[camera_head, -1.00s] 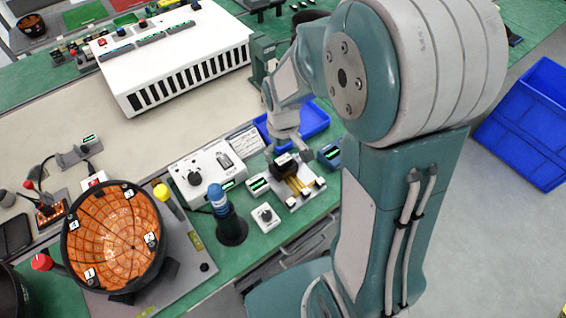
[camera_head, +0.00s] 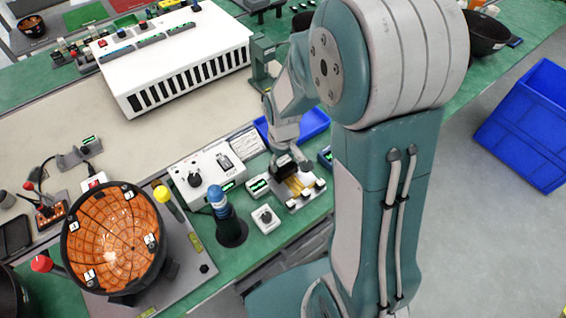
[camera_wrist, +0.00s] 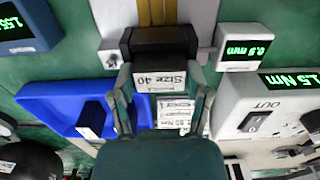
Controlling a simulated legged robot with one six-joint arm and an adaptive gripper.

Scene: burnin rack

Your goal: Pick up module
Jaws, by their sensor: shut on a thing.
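The module (camera_wrist: 160,42) is a black block with a white label reading "Size 40" in the wrist view. In the head view it is a small dark block (camera_head: 283,161) at the fixture with brass-coloured rails (camera_head: 299,186). My gripper (camera_wrist: 163,88) is shut on the module, with one finger along each side of it in the wrist view. In the head view my gripper (camera_head: 282,150) comes down on it from behind. The rails (camera_wrist: 172,12) show beyond the module. Whether the module touches the fixture cannot be told.
A blue tray (camera_wrist: 40,92) holding a black block (camera_wrist: 92,117) is beside my gripper. A grey box with a "1.5 Nm" display (camera_wrist: 290,79) and a small "0.5 mm" display (camera_wrist: 248,49) stand close by. A blue-topped tool (camera_head: 218,203) stands upright nearer the table edge.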

